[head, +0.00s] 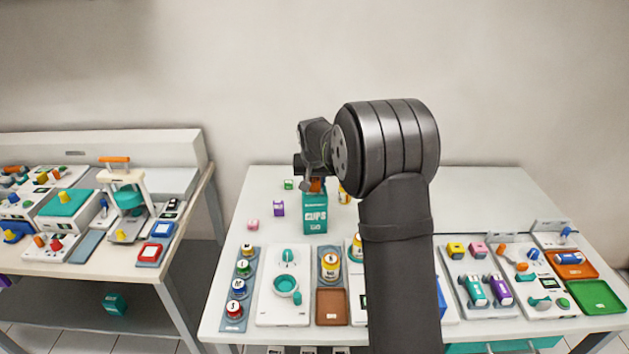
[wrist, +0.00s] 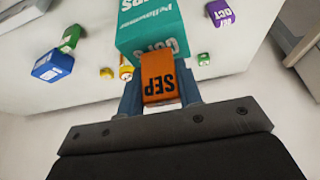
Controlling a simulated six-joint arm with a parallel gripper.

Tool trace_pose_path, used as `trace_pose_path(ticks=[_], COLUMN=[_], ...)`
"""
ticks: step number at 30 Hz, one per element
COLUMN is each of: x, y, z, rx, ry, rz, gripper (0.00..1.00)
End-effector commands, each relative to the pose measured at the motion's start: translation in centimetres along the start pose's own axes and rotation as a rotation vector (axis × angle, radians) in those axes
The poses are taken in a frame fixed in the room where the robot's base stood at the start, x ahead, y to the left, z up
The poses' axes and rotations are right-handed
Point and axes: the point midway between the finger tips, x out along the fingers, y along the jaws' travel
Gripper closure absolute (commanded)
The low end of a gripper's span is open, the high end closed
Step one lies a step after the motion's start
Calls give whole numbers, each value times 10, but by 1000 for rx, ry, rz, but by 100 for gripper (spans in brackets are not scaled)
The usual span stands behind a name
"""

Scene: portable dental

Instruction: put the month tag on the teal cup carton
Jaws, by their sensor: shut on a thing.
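The orange month tag (wrist: 160,83) reads SEP and sits between the two fingers of my gripper (wrist: 160,92), which is shut on it. The teal cup carton (wrist: 155,28) is right beyond the tag in the wrist view, its top edge close to the tag. In the head view the carton (head: 315,212) stands upright on the table, with CUPS on its front. My gripper (head: 315,182) is at the carton's top there, and a bit of the orange tag (head: 316,186) shows. I cannot tell whether the tag touches the carton.
A purple OCT tag (wrist: 221,13) lies near the carton; a pink block (head: 252,224), a green block (head: 288,184) and a yellow item (head: 344,194) are also nearby. Stations with jars (head: 239,288) and a tray (head: 331,307) line the front.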

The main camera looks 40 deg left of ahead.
Motion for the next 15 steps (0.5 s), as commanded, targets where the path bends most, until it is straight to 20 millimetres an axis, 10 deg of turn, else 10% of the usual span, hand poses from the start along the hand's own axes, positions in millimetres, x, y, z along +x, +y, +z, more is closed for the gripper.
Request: trace_pose_path(ticks=[5, 6, 8, 15], x=[4, 3, 3, 3], y=[0, 0, 0, 0], z=[2, 1, 1, 1], rx=[0, 0, 0, 0], ry=[-1, 0, 0, 0], rz=[0, 0, 0, 0], gripper=[90, 60, 48, 46])
